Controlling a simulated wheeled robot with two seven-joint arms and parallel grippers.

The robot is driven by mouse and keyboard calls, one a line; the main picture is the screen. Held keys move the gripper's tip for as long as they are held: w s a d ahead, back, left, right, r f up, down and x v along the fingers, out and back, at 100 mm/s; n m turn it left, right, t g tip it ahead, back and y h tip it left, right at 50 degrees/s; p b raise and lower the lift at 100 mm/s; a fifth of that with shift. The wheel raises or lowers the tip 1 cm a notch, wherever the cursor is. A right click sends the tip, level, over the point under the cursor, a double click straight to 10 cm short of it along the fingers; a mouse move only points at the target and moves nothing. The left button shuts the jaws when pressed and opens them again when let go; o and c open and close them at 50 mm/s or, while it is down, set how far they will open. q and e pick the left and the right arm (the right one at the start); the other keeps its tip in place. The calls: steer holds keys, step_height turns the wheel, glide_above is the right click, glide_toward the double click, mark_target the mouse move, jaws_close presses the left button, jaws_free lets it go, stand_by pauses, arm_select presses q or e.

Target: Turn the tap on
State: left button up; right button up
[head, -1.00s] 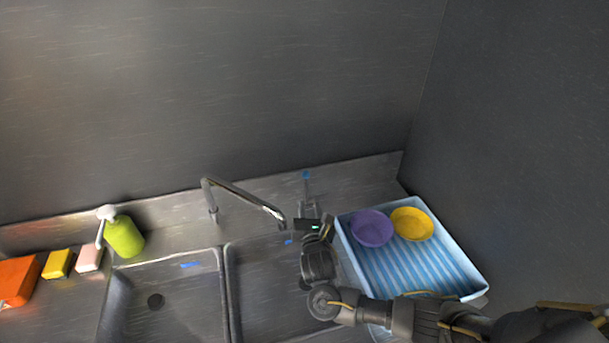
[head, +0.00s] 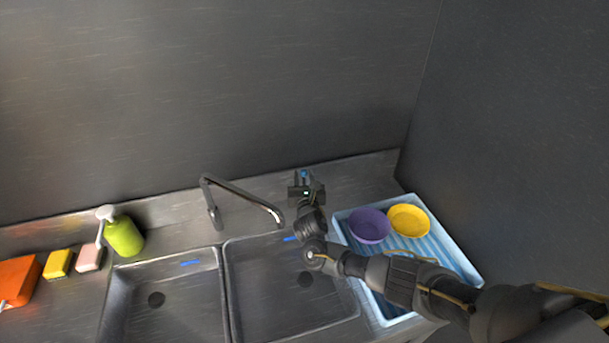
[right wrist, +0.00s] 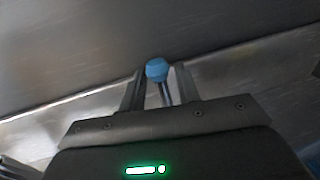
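The tap has a curved metal spout (head: 243,198) that reaches over the sinks. To its right stands a lever with a blue knob (head: 304,174), at the back of the counter. My right gripper (head: 304,183) is at the lever. In the right wrist view the blue knob (right wrist: 157,69) and its metal stem lie between the two fingers of my right gripper (right wrist: 161,76), with a visible gap at the sides. The fingers look open. No water shows below the spout. My left gripper is not in view.
Two sink basins (head: 232,300) lie in front of the tap. A blue dish tray (head: 455,262) with a purple bowl (head: 369,226) and a yellow bowl (head: 408,220) stands right. A green soap bottle (head: 124,237), sponges (head: 58,264) and an orange item (head: 17,282) are left.

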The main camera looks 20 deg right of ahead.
steer(key=shift+w, duration=0.45)
steer(key=shift+d, duration=0.1)
jaws_close()
steer(key=shift+s+f+t+h+b, duration=0.3)
steer(key=shift+s+t+b, duration=0.3)
steer(key=shift+s, duration=0.15)
steer(key=s+f+m+t+h+b, duration=0.2)
steer(key=s+t+b, duration=0.3)
steer(key=b, duration=0.3)
steer(key=shift+s, duration=0.75)
